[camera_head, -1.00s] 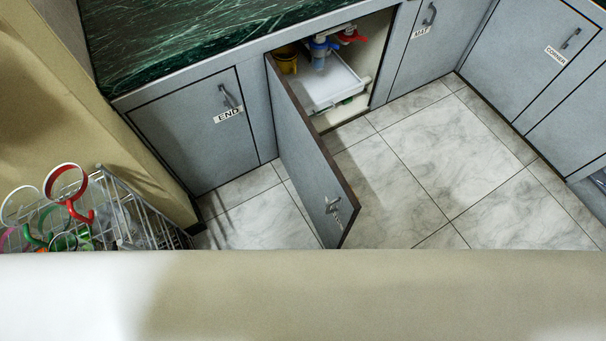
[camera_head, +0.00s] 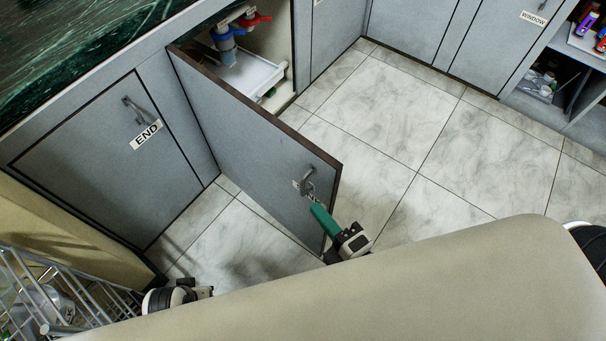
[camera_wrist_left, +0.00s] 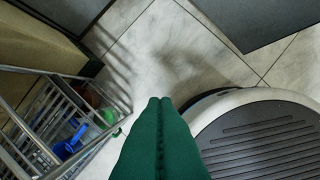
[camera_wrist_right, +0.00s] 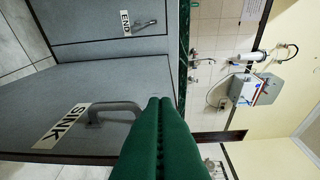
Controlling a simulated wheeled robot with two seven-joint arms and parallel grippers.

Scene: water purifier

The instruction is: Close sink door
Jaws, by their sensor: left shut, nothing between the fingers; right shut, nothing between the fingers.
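The sink door (camera_head: 250,135) is a grey panel that stands open, swung out from the cabinet, its outer face with the handle (camera_head: 305,182) toward me. In the right wrist view the door carries a SINK label (camera_wrist_right: 62,125) beside its grey handle (camera_wrist_right: 112,112). My right gripper (camera_head: 316,210), with green fingers, is shut and empty just below the handle on the door's outer side; I cannot tell whether it touches. Its fingertips also show in the right wrist view (camera_wrist_right: 160,102). My left gripper (camera_wrist_left: 160,102) is shut and empty above the floor, away from the door.
The open cabinet holds a white tray (camera_head: 250,78) and blue and red fittings (camera_head: 228,35). The END door (camera_head: 110,165) is closed at left. A wire rack (camera_wrist_left: 50,125) stands near my left gripper. The tiled floor (camera_head: 400,110) right of the door is clear.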

